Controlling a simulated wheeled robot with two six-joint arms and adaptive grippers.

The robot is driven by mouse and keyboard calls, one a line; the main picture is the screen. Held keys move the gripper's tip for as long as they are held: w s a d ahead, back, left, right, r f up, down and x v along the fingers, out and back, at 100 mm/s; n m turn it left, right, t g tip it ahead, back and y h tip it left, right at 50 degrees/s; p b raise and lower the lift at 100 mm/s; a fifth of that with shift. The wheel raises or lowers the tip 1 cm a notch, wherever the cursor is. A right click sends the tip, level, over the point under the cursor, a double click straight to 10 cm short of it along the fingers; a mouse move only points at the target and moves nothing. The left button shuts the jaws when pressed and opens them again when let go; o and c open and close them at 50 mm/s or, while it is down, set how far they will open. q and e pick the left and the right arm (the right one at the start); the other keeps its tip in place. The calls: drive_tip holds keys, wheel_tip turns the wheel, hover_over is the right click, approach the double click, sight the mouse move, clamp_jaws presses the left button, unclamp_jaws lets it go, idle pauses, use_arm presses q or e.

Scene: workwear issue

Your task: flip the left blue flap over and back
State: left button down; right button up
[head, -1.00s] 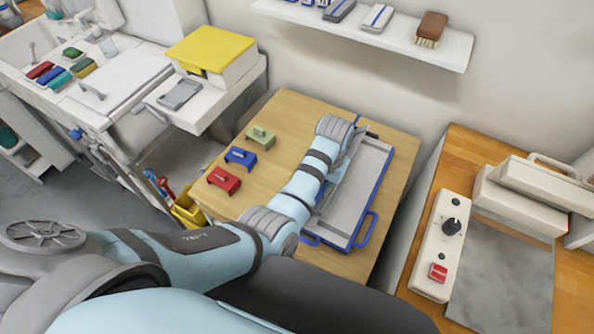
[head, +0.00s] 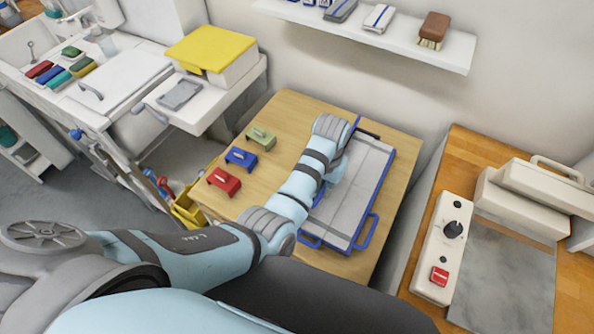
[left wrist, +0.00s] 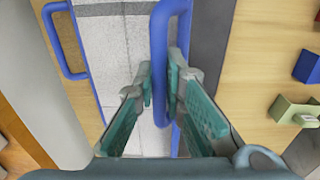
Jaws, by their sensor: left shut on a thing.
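The blue-edged folding board (head: 368,165) lies on the wooden table, with pale grey panels and a seam between them. Blue handles (head: 365,232) stick out at its near end, and one also shows in the left wrist view (left wrist: 60,45). My left gripper (left wrist: 162,80) has its teal fingers on both sides of a blue bar (left wrist: 160,35), the handle of the left blue flap, and is shut on it. In the head view my left arm hides the gripper (head: 337,165) in part and much of the flap. My right gripper is not in view.
Red (head: 224,180), blue (head: 241,156) and green (head: 261,138) small blocks stand left of the board on the table (head: 290,110). A wall shelf (head: 385,38) is behind. A control box (head: 441,245) stands on the right bench.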

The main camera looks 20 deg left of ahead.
use_arm(q)
drive_tip(key=c, duration=2.4)
unclamp_jaws()
drive_tip(key=a, duration=0.4)
drive_tip(key=shift+w+a+f, duration=0.1)
drive_tip(key=shift+a+f, duration=0.05)
drive_tip(key=shift+f, duration=0.15)
drive_tip(key=shift+w+a, duration=0.25)
drive_tip(key=shift+a, duration=0.45)
drive_tip(key=a+f, duration=0.1)
drive_tip(key=a, duration=0.1)
drive_tip(key=a+f+b, duration=0.1)
drive_tip(key=a, duration=0.1)
drive_tip(key=w+a+f, duration=0.1)
drive_tip(key=a, duration=0.1)
drive_tip(key=shift+f, duration=0.35)
drive_tip(key=f+b, duration=0.1)
drive_tip(key=a+f+b, duration=0.1)
drive_tip(key=f, duration=0.1)
drive_tip(key=f+b, duration=0.1)
drive_tip(key=f, duration=0.1)
drive_tip(key=shift+a+f+b, duration=0.1)
drive_tip(key=shift+a+b, duration=0.2)
drive_tip(key=shift+b, duration=0.05)
wheel_tip(320, 180, down, 2)
drive_tip(key=shift+s+f+b, duration=0.1)
drive_tip(key=shift+s+b, duration=0.05)
drive_tip(key=shift+b, duration=0.65)
drive_tip(key=shift+r, duration=0.2)
